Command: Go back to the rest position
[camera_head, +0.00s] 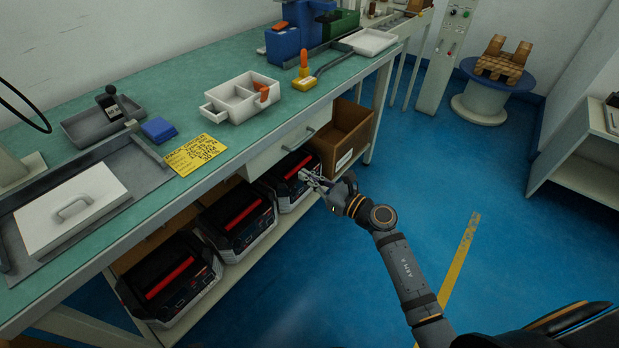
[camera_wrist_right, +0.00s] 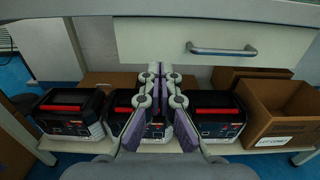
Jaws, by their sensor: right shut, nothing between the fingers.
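My right gripper (camera_head: 318,181) is in the head view, reaching in from the lower right to the front of the bench's lower shelf. In the right wrist view the right gripper (camera_wrist_right: 160,112) has its fingers together with nothing between them. It points at a row of black boxes with red handles; the middle box (camera_wrist_right: 125,98) is partly hidden behind the fingers. In the head view the right gripper overlaps the farthest black box (camera_head: 290,180); I cannot tell whether they touch. My left gripper is not in view.
The green-topped bench (camera_head: 225,112) carries a white divided tray (camera_head: 240,110), a yellow note (camera_head: 195,154) and a lidded white box (camera_head: 70,212). A drawer handle (camera_wrist_right: 222,50) sits above the shelf. A cardboard box (camera_head: 345,135) stands beside the black boxes.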

